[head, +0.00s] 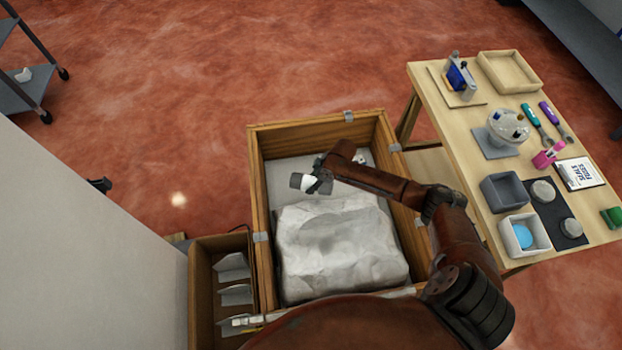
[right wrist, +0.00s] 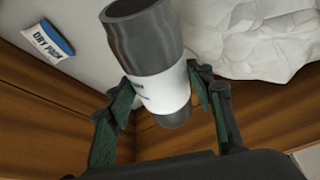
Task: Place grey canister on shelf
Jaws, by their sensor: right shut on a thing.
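The grey canister (head: 308,183) has a white label band. My right gripper (head: 321,180) is shut on it above the open wooden crate (head: 254,200). In the right wrist view the canister (right wrist: 142,50) is tilted between the two fingers, which press on its label band. A grey shelf unit on casters (head: 30,80) stands at the far left with a small white item on it. Another grey shelf-like surface (head: 575,45) shows at the top right. My left gripper is not in view.
A large crumpled white bundle (head: 340,245) fills much of the crate. A dry pack sachet (right wrist: 48,40) lies inside. A narrow wooden box (head: 200,290) adjoins the crate. A wooden table (head: 430,85) at right holds tools and bins. A pale wall (head: 90,240) stands left. Red floor is open behind.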

